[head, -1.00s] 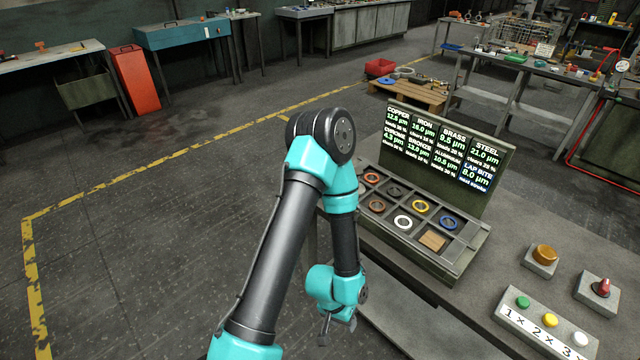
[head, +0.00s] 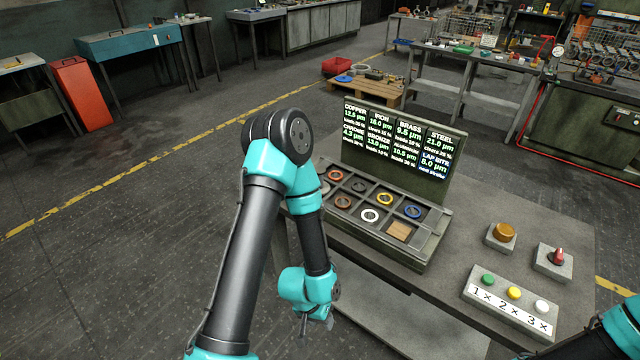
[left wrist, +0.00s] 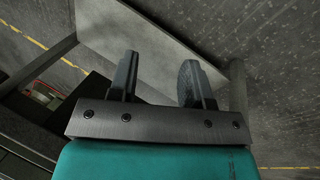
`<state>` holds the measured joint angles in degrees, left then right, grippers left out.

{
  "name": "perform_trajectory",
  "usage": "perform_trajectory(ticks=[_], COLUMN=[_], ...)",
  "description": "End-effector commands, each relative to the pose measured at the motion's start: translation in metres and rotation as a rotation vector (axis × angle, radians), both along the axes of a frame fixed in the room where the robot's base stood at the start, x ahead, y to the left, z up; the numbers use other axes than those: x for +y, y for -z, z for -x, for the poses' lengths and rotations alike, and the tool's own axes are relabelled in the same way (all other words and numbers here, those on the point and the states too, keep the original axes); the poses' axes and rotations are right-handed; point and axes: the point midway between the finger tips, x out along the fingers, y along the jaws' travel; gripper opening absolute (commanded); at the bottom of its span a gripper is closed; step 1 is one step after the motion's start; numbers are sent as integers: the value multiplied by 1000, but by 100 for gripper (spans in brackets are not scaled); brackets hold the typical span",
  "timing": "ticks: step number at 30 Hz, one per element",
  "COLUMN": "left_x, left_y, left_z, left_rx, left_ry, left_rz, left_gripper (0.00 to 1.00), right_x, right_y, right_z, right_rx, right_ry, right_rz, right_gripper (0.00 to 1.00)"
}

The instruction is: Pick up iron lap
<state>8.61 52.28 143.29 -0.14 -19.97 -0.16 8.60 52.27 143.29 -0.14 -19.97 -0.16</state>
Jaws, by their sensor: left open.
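The tray (head: 432,250) on the bench has two rows of compartments holding rings. A dark grey ring (head: 359,186) lies second from the left in the back row; its place matches the IRON label on the display (head: 398,143), so it seems to be the iron lap. My left gripper (head: 316,322) hangs low, in front of and below the tray, apart from the rings. In the left wrist view my left gripper (left wrist: 160,80) has its fingers apart with nothing between them. My right gripper is out of view; only part of its arm shows at the lower right.
Beside the dark ring lie a copper ring (head: 335,175) and a yellow ring (head: 385,198). A blue ring, a white ring and a wooden block (head: 399,231) fill other compartments. The display stands behind the tray. A button box (head: 512,305) and two knobs are to the right.

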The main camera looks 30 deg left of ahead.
Motion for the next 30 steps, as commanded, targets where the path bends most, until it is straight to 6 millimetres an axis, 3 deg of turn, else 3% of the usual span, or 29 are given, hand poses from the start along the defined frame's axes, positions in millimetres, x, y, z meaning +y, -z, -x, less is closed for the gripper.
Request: perform_trajectory(ticks=[11,20,30], left_x=[0,0,1], left_y=[0,0,-1], left_z=[0,0,-4], left_rx=[0,0,-3], left_ry=[0,0,-38], left_rz=[0,0,-4], left_gripper=[45,72,72], right_x=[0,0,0], right_y=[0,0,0], right_z=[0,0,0], right_rx=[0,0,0], right_ry=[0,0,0], right_rz=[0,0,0], right_gripper=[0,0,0])
